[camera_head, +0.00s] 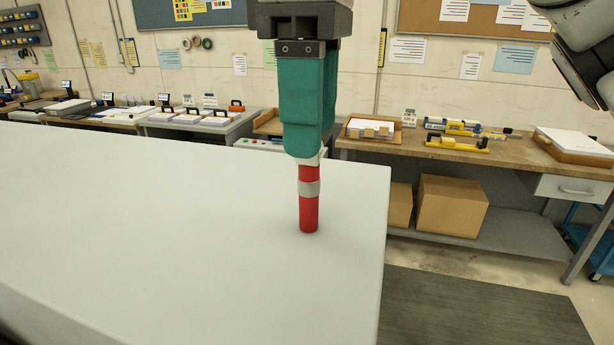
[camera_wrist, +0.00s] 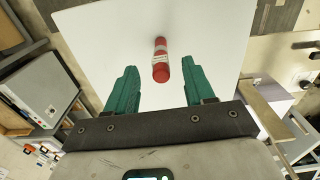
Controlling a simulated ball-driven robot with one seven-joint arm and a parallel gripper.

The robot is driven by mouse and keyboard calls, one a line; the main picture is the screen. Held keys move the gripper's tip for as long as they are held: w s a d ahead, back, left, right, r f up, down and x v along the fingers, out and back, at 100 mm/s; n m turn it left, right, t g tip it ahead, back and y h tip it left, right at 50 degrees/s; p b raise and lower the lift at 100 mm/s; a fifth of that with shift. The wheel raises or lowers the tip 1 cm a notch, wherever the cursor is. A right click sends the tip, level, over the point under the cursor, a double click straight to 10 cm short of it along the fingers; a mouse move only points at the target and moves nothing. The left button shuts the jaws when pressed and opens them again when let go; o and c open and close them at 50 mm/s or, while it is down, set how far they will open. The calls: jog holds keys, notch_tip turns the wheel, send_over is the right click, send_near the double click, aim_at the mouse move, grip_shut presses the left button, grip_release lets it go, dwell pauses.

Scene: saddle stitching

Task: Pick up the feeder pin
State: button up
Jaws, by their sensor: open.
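In the wrist view, the pin (camera_wrist: 161,62) shows between the two spread fingers (camera_wrist: 159,70), with a gap on each side. The gripper is open and holds nothing.
The white table is otherwise bare around the pin. Behind it, a wooden workbench (camera_head: 490,150) carries a yellow tool (camera_head: 457,143) and paper trays. Cardboard boxes (camera_head: 450,207) sit on its lower shelf. A dark mat (camera_head: 480,310) lies on the floor at right.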

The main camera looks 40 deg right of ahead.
aim_at(312, 228)
notch_tip(312, 228, down, 4)
jog(key=shift+s+r+b, duration=0.1)
jog(key=shift+r+b, duration=0.05)
jog(key=shift+b, duration=0.6)
jog(key=shift+f+b, duration=0.65)
jog(key=shift+b, duration=0.1)
jog(key=shift+c, duration=0.5)
jog(key=shift+r, duration=0.1)
grip_shut()
